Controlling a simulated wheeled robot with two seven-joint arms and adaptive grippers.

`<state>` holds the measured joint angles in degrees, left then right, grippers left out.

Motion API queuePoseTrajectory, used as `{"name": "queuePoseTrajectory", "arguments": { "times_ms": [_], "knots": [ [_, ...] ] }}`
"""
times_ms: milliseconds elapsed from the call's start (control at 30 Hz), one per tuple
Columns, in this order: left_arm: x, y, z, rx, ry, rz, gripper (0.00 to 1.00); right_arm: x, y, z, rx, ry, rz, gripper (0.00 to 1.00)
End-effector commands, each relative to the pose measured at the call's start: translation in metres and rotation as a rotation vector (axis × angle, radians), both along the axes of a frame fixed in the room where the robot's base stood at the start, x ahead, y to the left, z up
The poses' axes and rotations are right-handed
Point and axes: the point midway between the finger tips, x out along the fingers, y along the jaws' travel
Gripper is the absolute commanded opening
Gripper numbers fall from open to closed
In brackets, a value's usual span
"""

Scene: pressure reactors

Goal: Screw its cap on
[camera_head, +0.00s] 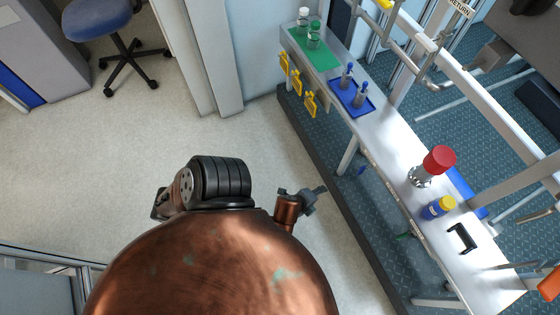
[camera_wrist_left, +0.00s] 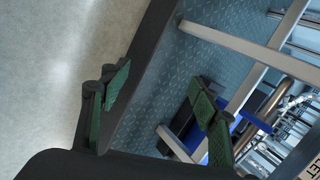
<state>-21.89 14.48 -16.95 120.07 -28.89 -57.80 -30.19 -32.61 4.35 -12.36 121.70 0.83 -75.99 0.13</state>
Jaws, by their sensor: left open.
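Several capped containers stand on the narrow white bench in the head view; I cannot tell which one the task means. A clear bottle with a white cap (camera_head: 303,20) and one with a green cap (camera_head: 314,34) stand at the far end. A metal-bodied vessel with a big red top (camera_head: 438,160) stands nearer, beside a blue jar with a yellow lid (camera_head: 439,207). No loose cap can be made out. My left gripper (camera_head: 314,197) is beside the bench on its left, open and empty. Its spread green-padded fingers show in the left wrist view (camera_wrist_left: 160,95). My right gripper is not in view.
The bench (camera_head: 395,150) carries a green mat (camera_head: 322,58), a blue tray (camera_head: 352,97) with small blue-topped items, and a black handle-shaped piece (camera_head: 462,238).

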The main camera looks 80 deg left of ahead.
Motion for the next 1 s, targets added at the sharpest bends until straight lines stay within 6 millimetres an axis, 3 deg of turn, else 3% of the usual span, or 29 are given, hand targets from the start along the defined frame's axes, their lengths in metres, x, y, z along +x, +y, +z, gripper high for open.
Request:
{"name": "queuePoseTrajectory", "arguments": {
  "times_ms": [33,200,300,400,567,1000],
  "knots": [
    [-0.033,-0.004,-0.021,-0.107,0.053,0.133,0.56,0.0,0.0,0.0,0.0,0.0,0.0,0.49],
    [-0.129,-0.034,-0.07,-0.394,0.215,0.542,0.56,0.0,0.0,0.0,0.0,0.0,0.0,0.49],
    [-0.169,-0.055,-0.084,-0.504,0.291,0.721,0.56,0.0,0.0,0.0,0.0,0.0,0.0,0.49],
    [-0.195,-0.071,-0.09,-0.571,0.345,0.844,0.56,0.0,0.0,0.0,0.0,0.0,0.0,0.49],
    [-0.212,-0.083,-0.093,-0.614,0.382,0.926,0.56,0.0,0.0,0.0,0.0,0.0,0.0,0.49],
    [-0.212,-0.083,-0.093,-0.614,0.383,0.928,0.56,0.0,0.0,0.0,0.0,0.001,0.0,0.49]
  ]
}}
